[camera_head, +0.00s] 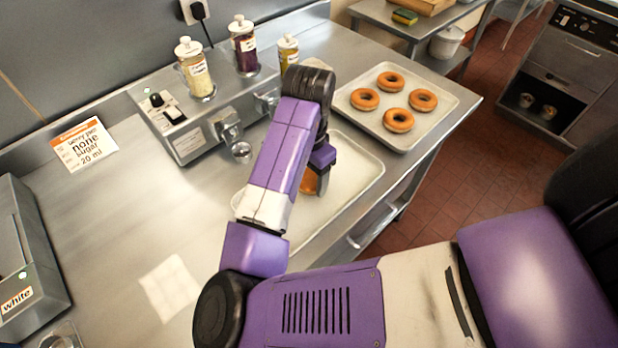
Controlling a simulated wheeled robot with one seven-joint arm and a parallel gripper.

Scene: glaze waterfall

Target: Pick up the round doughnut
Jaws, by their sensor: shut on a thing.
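A brown doughnut (308,182) shows in part beside my gripper, above or on a pale tray (362,172) on the steel counter. My gripper (321,184) points down and is shut on this doughnut. My arm hides most of the doughnut, so I cannot tell its full shape or whether it touches the tray. Several ring doughnuts, such as the front one (398,127), lie on a second tray (445,112) farther back to the right.
A steel dispenser box (185,140) with jars (194,72) stands behind the tray. A box labelled "white" (22,265) stands at far left. The counter's left middle is clear.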

